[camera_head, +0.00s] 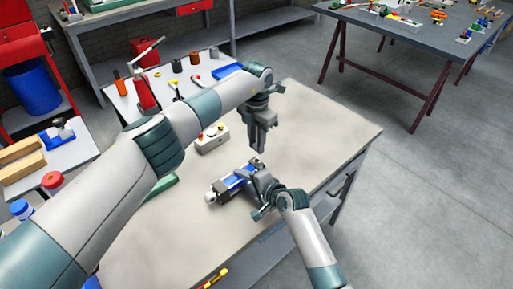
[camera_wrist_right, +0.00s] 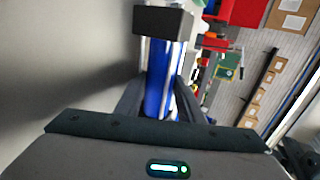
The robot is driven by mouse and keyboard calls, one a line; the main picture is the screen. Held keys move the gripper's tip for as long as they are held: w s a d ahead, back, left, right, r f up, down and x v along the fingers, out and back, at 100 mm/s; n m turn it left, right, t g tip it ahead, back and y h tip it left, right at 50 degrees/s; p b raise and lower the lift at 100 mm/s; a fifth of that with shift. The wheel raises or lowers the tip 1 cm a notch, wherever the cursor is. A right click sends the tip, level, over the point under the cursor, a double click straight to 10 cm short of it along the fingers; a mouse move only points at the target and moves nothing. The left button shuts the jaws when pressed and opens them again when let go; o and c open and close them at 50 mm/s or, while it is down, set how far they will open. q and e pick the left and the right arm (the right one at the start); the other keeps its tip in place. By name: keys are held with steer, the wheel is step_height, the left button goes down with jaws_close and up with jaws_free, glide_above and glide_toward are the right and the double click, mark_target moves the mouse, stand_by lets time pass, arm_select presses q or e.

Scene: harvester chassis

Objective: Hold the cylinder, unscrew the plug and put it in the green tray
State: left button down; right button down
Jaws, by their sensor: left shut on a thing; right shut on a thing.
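The cylinder (camera_head: 236,180) has a blue body, metal rods and dark end blocks, and is at the middle of the workbench. My right gripper (camera_head: 258,181) is shut around its body; in the right wrist view the cylinder (camera_wrist_right: 157,78) runs between my fingers with a black end block beyond. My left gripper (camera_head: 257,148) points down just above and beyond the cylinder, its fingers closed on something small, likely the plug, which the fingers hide. The green tray (camera_head: 163,187) is left of the cylinder, largely hidden behind my left arm.
A light control box (camera_head: 212,139) with buttons stands on the workbench (camera_head: 335,135) behind the cylinder. The bench's right side is clear. A side table (camera_head: 120,100) with tools and small cans adjoins at the back left.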

arm_select(q)
steer(key=shift+r, duration=0.3)
arm_select(e)
steer(key=shift+f, duration=0.15)
steer(key=c, duration=1.3)
jaws_free()
steer(key=shift+o, duration=0.9)
steer(key=shift+s, duration=0.15)
steer(key=shift+f, duration=0.1)
steer(key=shift+d, duration=0.1)
arm_select(q)
steer(key=shift+f, duration=0.2)
arm_select(e)
steer(key=shift+s+d, duration=0.2)
steer(key=shift+s, duration=0.1)
arm_select(q)
step_height(320, 180, down, 2)
steer(key=b, duration=0.2)
steer(key=shift+f+b, duration=0.15)
steer(key=shift+b, duration=0.15)
arm_select(e)
steer(key=r+v, duration=0.1)
steer(key=v, duration=1)
steer(key=shift+w+a+r, duration=0.1)
